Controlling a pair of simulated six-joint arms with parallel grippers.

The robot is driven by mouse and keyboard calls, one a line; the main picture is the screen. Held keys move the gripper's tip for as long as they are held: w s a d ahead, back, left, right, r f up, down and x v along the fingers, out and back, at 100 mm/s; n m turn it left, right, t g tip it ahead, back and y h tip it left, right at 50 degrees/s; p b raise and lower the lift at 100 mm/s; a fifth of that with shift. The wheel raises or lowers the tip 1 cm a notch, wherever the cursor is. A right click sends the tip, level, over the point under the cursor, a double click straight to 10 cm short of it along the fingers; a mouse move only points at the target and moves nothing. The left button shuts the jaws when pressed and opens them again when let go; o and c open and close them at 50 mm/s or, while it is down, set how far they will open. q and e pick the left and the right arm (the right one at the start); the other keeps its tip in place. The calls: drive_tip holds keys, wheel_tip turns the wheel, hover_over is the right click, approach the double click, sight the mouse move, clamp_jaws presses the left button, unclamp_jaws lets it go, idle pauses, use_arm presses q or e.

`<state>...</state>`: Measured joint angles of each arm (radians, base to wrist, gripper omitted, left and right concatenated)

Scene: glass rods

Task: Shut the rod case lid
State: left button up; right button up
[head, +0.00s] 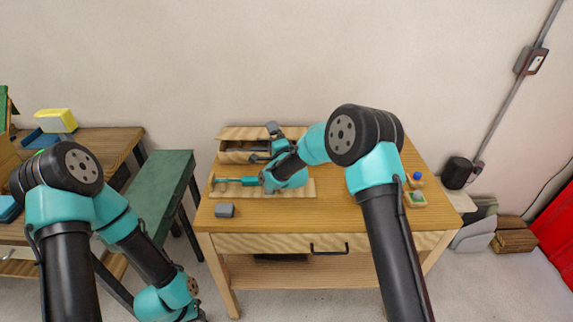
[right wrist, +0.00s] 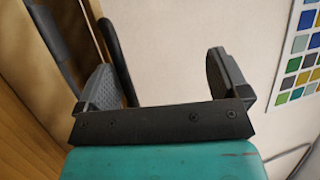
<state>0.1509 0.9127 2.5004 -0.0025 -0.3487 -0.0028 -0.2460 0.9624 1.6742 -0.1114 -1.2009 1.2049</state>
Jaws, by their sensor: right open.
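The wooden rod case (head: 232,157) stands at the back left of the table. Its pale lid (head: 240,133) is raised at the back, so the case is open; dark contents show inside. My right arm reaches across from the right, and its gripper (head: 265,144) is at the right part of the case, close to the lid. The arm hides that end of the case, and I cannot tell whether the gripper touches it. In the right wrist view the right gripper (right wrist: 168,78) is open, with no object clearly held. My left arm hangs at lower left, its gripper out of view.
A teal tool (head: 235,181) lies on a wooden board (head: 222,192) in front of the case. A grey block (head: 224,210) sits near the table's front left. A small tray (head: 415,198) is at the right. The front middle of the table (head: 290,215) is clear.

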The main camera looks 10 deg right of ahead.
drive_tip(key=s+d, duration=0.1)
drive_tip(key=s+d+f, duration=0.1)
drive_tip(key=shift+s+f+h, duration=0.15)
drive_tip(key=shift+s+h, duration=0.15)
drive_tip(key=shift+s, duration=0.05)
drive_tip(key=c, duration=1)
drive_tip(key=v, duration=1.1)
